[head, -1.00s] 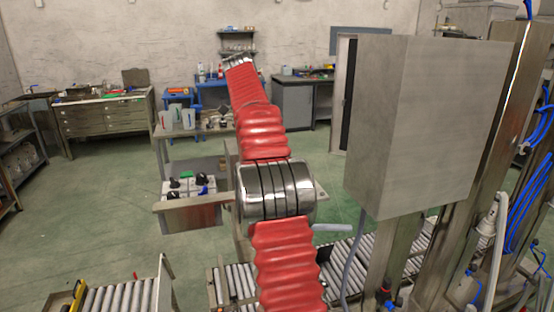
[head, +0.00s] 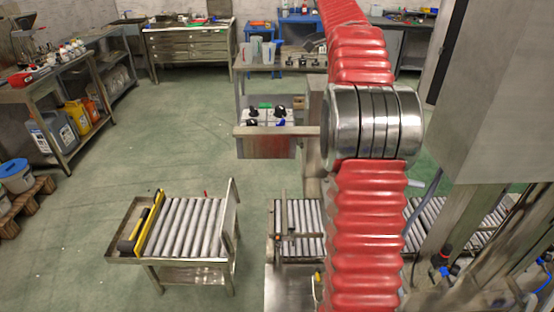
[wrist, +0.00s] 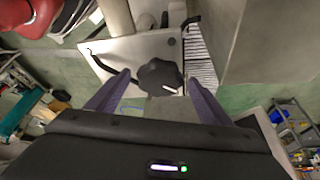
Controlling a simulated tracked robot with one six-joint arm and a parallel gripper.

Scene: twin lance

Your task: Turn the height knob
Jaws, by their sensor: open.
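A large black lobed knob (wrist: 160,77) with a short white mark sits on a pale metal plate (wrist: 108,52) in the wrist view. My gripper (wrist: 157,82) is open, with one dark finger to the left of the knob and one to the right. The knob shows in the gap between the fingertips; I cannot tell how far off it is or whether a finger touches it. My gripper is not visible in the head view. There, a small panel with several black knobs and a blue one (head: 280,122) stands left of my arm; no label can be read.
A grey metal cabinet (head: 478,110) stands close on the right. A roller table (head: 188,228) is at lower left, and a roller conveyor (head: 302,218) passes behind my arm. A shelf bench (head: 62,82) stands at far left. The green floor between is clear.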

